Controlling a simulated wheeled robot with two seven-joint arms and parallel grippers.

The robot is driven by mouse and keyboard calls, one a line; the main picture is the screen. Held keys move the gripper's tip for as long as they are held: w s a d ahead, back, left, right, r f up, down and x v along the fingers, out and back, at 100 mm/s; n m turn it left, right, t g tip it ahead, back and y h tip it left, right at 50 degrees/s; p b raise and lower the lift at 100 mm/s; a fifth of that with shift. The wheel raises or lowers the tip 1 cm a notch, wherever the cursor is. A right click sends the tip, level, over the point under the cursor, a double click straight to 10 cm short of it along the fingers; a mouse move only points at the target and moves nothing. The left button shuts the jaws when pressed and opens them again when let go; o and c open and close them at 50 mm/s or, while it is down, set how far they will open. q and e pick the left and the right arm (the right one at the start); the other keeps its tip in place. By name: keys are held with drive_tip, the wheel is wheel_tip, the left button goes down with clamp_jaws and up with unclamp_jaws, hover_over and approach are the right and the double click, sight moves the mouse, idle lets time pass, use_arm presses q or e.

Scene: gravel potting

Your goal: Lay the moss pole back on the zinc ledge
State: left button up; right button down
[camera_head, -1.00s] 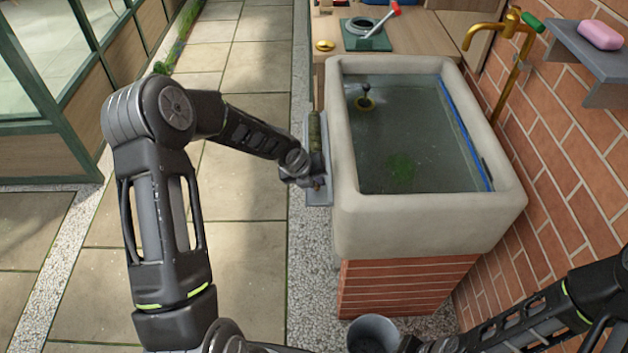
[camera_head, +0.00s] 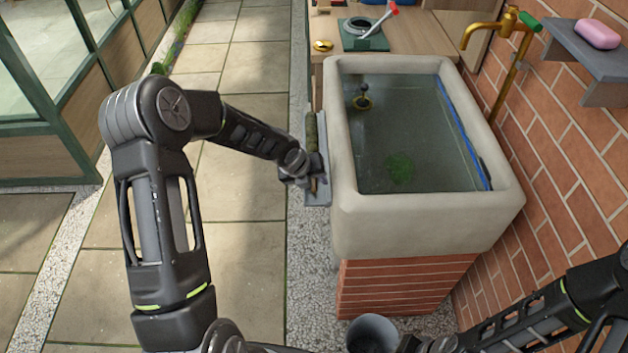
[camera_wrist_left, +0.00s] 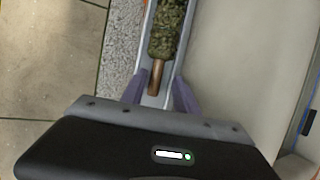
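The moss pole (camera_head: 312,135), a green-brown mossy rod with a bare brown stem, lies lengthwise on the narrow grey zinc ledge (camera_head: 318,198) along the basin's left side. In the left wrist view the moss pole (camera_wrist_left: 166,35) rests in the channel of the ledge (camera_wrist_left: 181,63), its stem pointing towards me. My left gripper (camera_head: 308,176) is at the near end of the pole. In the wrist view its fingers (camera_wrist_left: 160,92) are spread, with a gap on each side of the stem. My right gripper is out of view; only its arm shows at lower right.
A stone basin (camera_head: 430,225) of water stands right of the ledge, with a green clump (camera_head: 400,168) and a small dark fitting in it. A brass tap (camera_head: 505,60) and wall shelf (camera_head: 600,60) are at right. Paving at left is clear.

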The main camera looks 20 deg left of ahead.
use_arm(q)
drive_tip(key=d+p+v, duration=0.1)
drive_tip(key=v, duration=0.6)
drive_tip(key=shift+s+a+r, duration=0.15)
drive_tip(key=shift+a+r, duration=0.2)
drive_tip(key=shift+a, duration=0.2)
